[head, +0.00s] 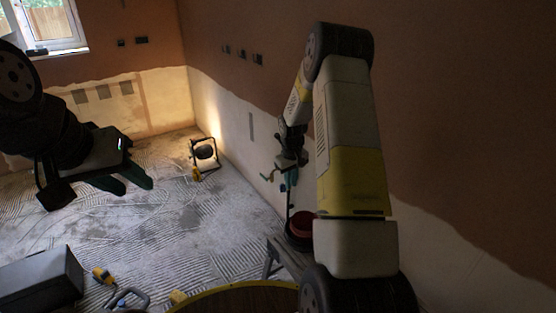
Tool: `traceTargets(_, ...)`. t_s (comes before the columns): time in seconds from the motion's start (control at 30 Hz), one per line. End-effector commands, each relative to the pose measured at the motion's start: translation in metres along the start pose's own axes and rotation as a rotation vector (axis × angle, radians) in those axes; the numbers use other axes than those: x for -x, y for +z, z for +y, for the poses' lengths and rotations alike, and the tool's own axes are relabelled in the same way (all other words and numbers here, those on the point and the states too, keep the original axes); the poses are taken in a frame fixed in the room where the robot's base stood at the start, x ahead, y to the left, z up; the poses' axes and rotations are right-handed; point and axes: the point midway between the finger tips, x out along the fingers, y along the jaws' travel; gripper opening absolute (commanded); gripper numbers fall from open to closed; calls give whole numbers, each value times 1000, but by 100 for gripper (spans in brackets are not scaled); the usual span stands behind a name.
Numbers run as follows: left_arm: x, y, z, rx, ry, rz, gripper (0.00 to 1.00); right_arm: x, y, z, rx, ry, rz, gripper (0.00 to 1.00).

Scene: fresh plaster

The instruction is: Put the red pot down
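The red pot (301,223) shows in the head view just left of my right arm, which hides its right part. It is low over or on the end of a grey trestle-like stand (288,257); I cannot tell whether it touches it. My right gripper (279,180) points down above the pot, with teal fingers. A thin dark upright line runs from the fingers down to the pot; I cannot tell whether it is a handle in the grip. My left gripper (126,182) is open and empty at the left, with teal fingers apart, away from the pot.
A lit work lamp (204,152) stands on the ridged floor near the wall. A dark box (40,283) and a yellow-and-blue tool (122,293) lie at the front left. A round yellow-edged surface (240,290) is at the bottom. The middle floor is clear.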

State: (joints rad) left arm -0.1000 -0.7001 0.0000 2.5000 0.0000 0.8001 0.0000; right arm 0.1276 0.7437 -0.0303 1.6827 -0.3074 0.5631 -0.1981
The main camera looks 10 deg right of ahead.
Motion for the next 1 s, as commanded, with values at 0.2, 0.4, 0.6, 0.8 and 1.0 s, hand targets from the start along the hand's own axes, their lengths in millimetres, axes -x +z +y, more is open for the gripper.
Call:
traceTargets(0.2, 0, 0, 0, 0, 0, 0, 36, 128, 16, -23, -68, -6, 96, 12)
traceTargets(0.4, 0, 0, 0, 0, 0, 0, 36, 221, 53, -53, -125, -27, 181, 12)
traceTargets(0.6, 0, 0, 0, 0, 0, 0, 36, 291, 108, -89, -173, -61, 265, 12)
traceTargets(0.8, 0, 0, 0, 0, 0, 0, 36, 336, 171, -127, -213, -106, 349, 12)
traceTargets(1.0, 0, 0, 0, 0, 0, 0, 36, 353, 223, -156, -241, -149, 412, 12)
